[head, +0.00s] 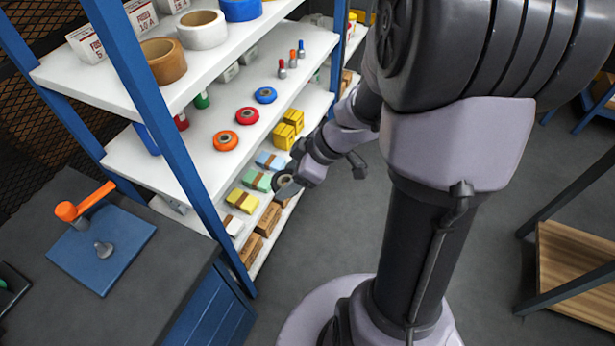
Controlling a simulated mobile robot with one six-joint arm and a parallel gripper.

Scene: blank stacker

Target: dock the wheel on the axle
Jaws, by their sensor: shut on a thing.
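A small dark wheel with a pale hub (281,180) is at the tip of my gripper (289,187). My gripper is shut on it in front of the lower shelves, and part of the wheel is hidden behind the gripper. A short grey axle stub (104,249) stands on a blue plate (130,238) on the dark bench at the lower left. The stub is bare, and the gripper is well to its right.
An orange-handled lever (85,203) stands at the back of the blue plate. A blue shelf post (170,120) rises between the bench and my gripper. Open floor lies below.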

